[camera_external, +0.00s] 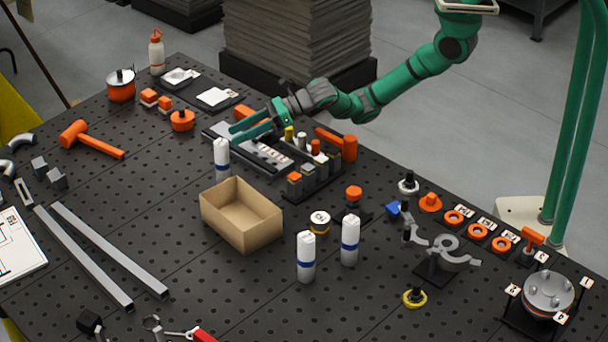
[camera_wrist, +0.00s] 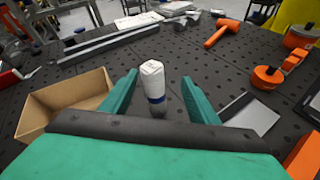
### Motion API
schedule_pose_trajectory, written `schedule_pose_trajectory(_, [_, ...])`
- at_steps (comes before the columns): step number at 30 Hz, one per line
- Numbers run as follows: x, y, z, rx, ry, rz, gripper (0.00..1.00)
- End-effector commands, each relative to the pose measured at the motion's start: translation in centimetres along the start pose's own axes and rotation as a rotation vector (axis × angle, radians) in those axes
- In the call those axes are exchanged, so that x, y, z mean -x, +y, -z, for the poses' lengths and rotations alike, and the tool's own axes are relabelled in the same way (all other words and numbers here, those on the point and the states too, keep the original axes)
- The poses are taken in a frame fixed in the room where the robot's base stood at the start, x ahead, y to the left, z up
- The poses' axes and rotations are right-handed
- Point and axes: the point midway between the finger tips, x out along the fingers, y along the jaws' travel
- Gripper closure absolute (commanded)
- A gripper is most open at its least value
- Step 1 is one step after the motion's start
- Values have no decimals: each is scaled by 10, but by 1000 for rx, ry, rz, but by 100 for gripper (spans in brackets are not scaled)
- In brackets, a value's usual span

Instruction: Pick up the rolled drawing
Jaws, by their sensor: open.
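A white rolled drawing with a blue band (camera_external: 221,158) stands upright just behind the cardboard box. It also shows in the wrist view (camera_wrist: 152,82), ahead of and between my two green fingers. My gripper (camera_external: 234,132) is open and empty, with its fingers pointing left near the top of this roll in the external view. I cannot tell whether the roll is within the fingers' reach. Two similar white rolls with blue bands, one on the left (camera_external: 306,262) and one on the right (camera_external: 349,240), stand upright in front of the box to the right.
The open, empty cardboard box (camera_external: 248,236) stands right beside the roll. A rack of small cylinders and blocks (camera_external: 313,180) lies under my arm. An orange mallet (camera_external: 92,139) and long metal bars (camera_external: 95,255) lie to the left. Bare perforated table lies left of the roll.

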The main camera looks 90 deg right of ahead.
Motion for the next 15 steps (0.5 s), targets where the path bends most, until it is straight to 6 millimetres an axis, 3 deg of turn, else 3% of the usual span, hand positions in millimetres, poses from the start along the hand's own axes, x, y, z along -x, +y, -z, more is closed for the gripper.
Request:
schedule_pose_trajectory(3, [1, 8, 5, 153, 21, 15, 45])
schedule_pose_trajectory(8, [-4, 10, 8, 228, 32, 26, 45])
schedule_pose_trajectory(15, [-38, 9, 9, 227, 33, 27, 45])
